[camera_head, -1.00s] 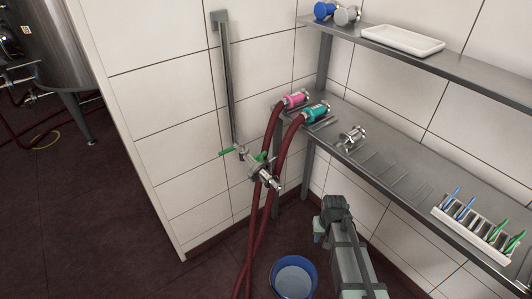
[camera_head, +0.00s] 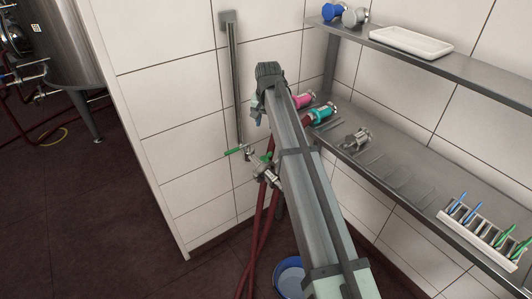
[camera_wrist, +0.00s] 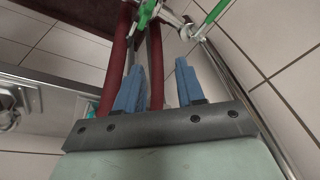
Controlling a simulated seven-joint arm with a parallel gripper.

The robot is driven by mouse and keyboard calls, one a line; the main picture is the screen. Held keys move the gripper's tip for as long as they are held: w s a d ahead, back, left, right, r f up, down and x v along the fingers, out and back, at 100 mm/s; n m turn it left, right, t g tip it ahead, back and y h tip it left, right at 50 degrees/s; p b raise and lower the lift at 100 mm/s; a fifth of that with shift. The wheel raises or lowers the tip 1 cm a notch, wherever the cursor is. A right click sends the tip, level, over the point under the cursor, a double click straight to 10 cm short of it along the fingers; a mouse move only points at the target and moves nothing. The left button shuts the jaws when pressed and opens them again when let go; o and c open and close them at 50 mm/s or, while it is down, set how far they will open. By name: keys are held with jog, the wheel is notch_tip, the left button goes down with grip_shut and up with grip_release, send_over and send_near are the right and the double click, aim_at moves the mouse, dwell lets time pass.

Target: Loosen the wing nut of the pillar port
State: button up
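The pillar is an upright steel pipe (camera_head: 237,85) on the tiled wall. Near its lower end is a port of steel fittings (camera_head: 265,172) with green valve handles (camera_head: 234,151). The wing nut is too small to make out, and my arm stands close in front of the port's right side. My gripper (camera_head: 257,108) is raised above the port in the head view, mostly hidden by my wrist. In the wrist view my gripper (camera_wrist: 160,66) has its two blue fingers apart with nothing gripped. Green handles (camera_wrist: 145,14) and steel fittings (camera_wrist: 172,18) show beyond the fingertips.
Dark red hoses (camera_head: 263,225) hang below the port. Pink (camera_head: 304,100) and teal (camera_head: 322,115) hose couplings lie on the lower shelf (camera_head: 395,185), beside a steel fitting (camera_head: 357,139). A blue bucket (camera_head: 288,276) stands on the floor.

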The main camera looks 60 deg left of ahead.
aim_at(266, 154)
jog(key=f+m, duration=0.2)
jog(key=f, duration=0.2)
jog(key=f+m+h, duration=0.1)
jog(key=f+m, duration=0.2)
jog(key=f, duration=0.2)
jog(key=f+m+g+h, duration=0.1)
jog(key=f+m, duration=0.2)
jog(key=f, duration=0.2)
jog(key=shift+s+d, duration=0.1)
jog(key=shift+d, duration=0.25)
dwell(0.3)
grip_shut()
dwell(0.3)
